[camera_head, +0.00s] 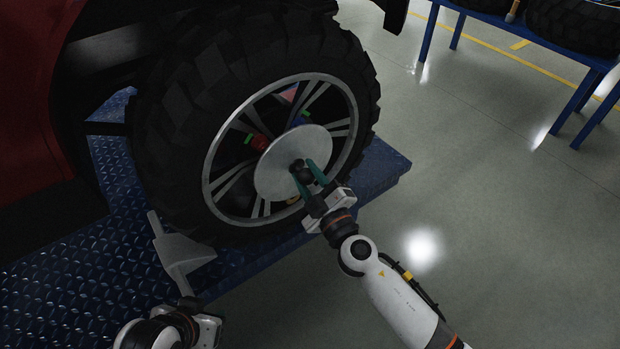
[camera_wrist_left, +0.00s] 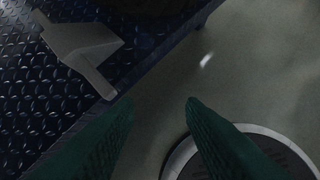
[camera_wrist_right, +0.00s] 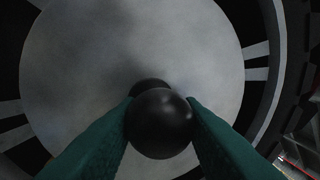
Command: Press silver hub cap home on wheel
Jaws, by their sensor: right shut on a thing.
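The silver hub cap (camera_head: 280,178) is a round flat disc with a black knob (camera_head: 301,170) at its middle. It stands in front of the wheel's (camera_head: 222,160) centre and hides it. I cannot tell whether it is fully seated. My right gripper (camera_head: 308,176) is shut on the black knob. In the right wrist view the green fingers (camera_wrist_right: 160,125) hold the round knob (camera_wrist_right: 160,122) from both sides, with the disc (camera_wrist_right: 130,50) behind it. My left gripper (camera_wrist_left: 160,105) is open and empty, low at the left, away from the wheel.
The wheel stands at a blue diamond-plate platform (camera_head: 385,168). A grey angled bracket (camera_head: 180,252) is on the platform near my left arm. A blue table (camera_head: 560,50) with tyres stands at the upper right. The floor (camera_head: 480,190) on the right is clear.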

